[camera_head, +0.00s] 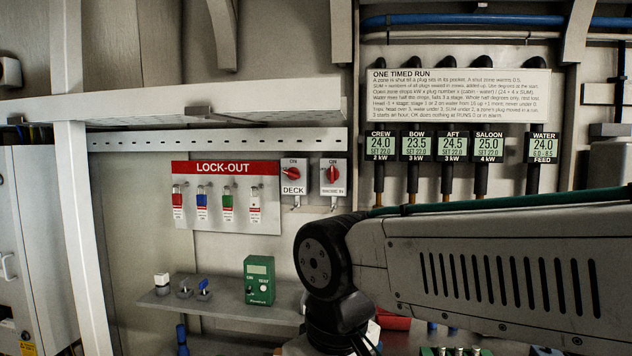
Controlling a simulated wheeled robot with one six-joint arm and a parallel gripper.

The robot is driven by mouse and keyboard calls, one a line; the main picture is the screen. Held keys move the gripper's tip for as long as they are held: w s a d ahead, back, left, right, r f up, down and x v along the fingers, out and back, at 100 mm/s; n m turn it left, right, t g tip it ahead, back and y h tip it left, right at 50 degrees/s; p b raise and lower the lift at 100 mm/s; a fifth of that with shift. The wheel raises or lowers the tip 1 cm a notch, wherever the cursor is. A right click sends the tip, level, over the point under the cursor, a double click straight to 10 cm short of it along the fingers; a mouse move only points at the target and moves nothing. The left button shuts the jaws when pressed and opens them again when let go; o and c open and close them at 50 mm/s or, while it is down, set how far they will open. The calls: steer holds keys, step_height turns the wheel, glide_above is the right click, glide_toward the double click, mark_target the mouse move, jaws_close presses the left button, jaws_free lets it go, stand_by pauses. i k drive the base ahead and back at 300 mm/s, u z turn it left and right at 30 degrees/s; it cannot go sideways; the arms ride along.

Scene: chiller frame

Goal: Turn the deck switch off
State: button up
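The deck switch (293,176) is a small white plate on the back wall, just right of the red-headed lock-out board. It has a red rotary knob, "ON" printed above it and "DECK" below. My gripper's fingers are not visible; the arm's end runs down out of the bottom edge.
A similar red-knobbed switch (333,176) sits close right of the deck switch. The lock-out board (225,207) carries several coloured padlocks or tags. Below, a grey shelf (225,308) holds a green tester (259,281) and small parts. A long ledge (200,110) juts out above. Several displays (416,146) hang right.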

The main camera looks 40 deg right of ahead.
mark_target(294, 172)
steer(key=u, duration=0.9)
steer(key=i, duration=1.45)
steer(key=z, duration=1)
steer(key=i, duration=0.4)
steer(key=z, duration=0.5)
